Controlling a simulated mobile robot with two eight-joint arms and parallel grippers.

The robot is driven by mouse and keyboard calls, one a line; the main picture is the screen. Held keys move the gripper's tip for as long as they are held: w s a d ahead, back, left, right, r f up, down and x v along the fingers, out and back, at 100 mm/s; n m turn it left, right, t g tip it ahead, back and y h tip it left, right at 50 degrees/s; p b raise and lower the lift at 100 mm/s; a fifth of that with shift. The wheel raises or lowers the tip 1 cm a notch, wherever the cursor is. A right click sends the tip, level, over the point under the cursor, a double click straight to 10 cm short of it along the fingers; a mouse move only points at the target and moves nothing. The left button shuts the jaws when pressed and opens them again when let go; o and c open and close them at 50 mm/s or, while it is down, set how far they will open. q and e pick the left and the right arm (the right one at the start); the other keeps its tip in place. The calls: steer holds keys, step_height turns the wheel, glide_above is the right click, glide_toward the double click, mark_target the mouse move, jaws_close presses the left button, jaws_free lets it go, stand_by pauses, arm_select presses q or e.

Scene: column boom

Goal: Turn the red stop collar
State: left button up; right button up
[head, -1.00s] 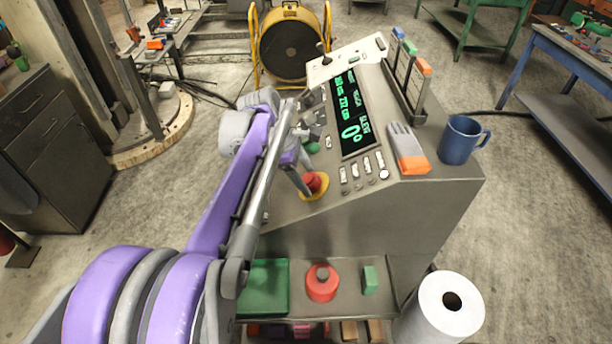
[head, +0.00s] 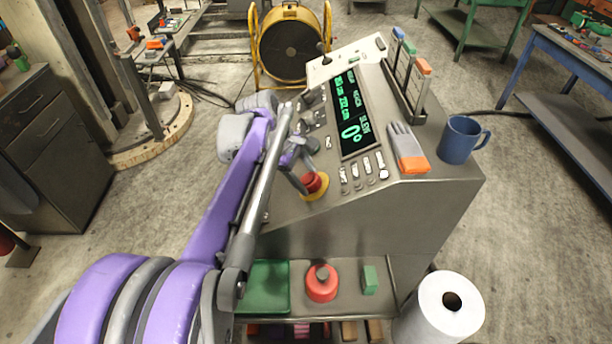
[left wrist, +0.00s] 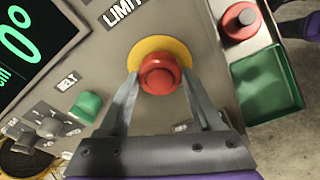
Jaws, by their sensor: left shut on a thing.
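The red stop collar (head: 312,182) is a round red knob on a yellow disc (head: 322,193) on the sloping console face. In the left wrist view the collar (left wrist: 159,75) sits in the middle, on the yellow disc (left wrist: 178,47) below a "LIMIT" label. My left gripper (left wrist: 160,80) is shut on it, one grey finger on each side. In the head view my left gripper (head: 304,184) reaches down over the collar from the upper left and hides part of it. My right gripper is in no view.
A shelf below holds a green tray (head: 264,287), a second red knob-like piece (head: 321,287) and a green block (head: 369,280). A white roll (head: 443,306) stands at lower right.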

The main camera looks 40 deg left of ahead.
arm_select(q)
steer(key=m+t, duration=0.1)
steer(key=m, duration=0.5)
steer(key=shift+s, duration=0.15)
steer(key=shift+m, duration=0.3)
stand_by(0.4)
steer(key=o, duration=1.4)
steer(key=v, duration=1)
steer(key=shift+s+a+r, duration=0.1)
steer(key=shift+r, duration=0.25)
